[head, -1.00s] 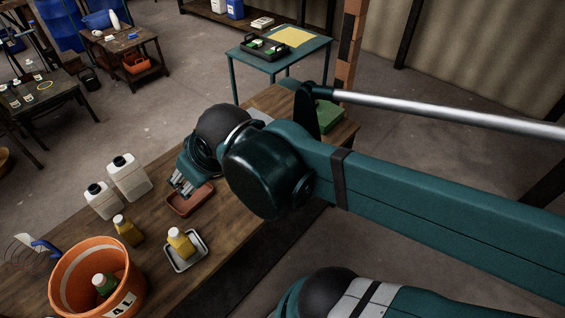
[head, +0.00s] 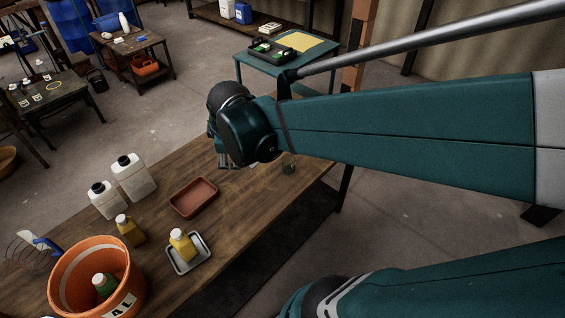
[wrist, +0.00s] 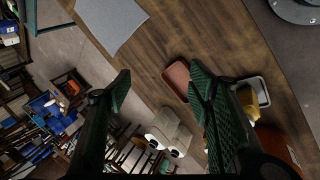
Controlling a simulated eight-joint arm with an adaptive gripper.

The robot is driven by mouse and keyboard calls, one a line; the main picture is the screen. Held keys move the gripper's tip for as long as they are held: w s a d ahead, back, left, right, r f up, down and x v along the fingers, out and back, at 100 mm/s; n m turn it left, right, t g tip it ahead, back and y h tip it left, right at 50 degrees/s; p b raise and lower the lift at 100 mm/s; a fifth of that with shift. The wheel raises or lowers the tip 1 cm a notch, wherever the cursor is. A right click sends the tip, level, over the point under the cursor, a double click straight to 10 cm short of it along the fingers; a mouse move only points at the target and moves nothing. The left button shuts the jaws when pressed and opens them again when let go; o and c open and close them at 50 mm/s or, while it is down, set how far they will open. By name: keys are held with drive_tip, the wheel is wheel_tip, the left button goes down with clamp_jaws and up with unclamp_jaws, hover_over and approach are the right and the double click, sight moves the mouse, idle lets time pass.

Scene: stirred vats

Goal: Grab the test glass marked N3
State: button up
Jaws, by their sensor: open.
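My gripper (head: 228,160) is over the far part of the wooden bench, beyond the red tray, and partly hidden behind my arm. In the wrist view, its two ribbed fingers (wrist: 160,88) stand wide apart with nothing between them.
The bench holds a red tray (head: 174,203), two white jugs (head: 133,180), yellow bottles (head: 130,232), a grey tray (head: 205,263) and an orange bucket (head: 62,293). A grey sheet (wrist: 108,22) lies on it. A teal table (head: 250,62) stands behind.

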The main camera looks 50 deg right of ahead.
drive_tip(key=d+f+n+g, duration=0.1)
drive_tip(key=d+f+n, duration=0.3)
drive_tip(key=d+f, duration=0.2)
drive_tip(key=d+f+n+g+h+b, duration=0.1)
drive_tip(key=d+f+n, duration=0.3)
drive_tip(key=d, duration=0.6)
drive_tip(key=d+f+n+g+b, duration=0.1)
drive_tip(key=d+f+n, duration=0.3)
drive_tip(key=d+f, duration=0.4)
drive_tip(key=shift+s+d+f+g+h, duration=0.15)
drive_tip(key=shift+s+f+g+h, duration=0.15)
drive_tip(key=shift+f+g+h, duration=0.1)
drive_tip(key=shift+r, duration=0.1)
drive_tip(key=shift+b, duration=0.3)
drive_tip(key=shift+x, duration=1.35)
drive_tip(key=shift+b, duration=0.3)
drive_tip(key=shift+b+x, duration=0.7)
drive_tip(key=shift+x, duration=1.85)
drive_tip(key=c, duration=1)
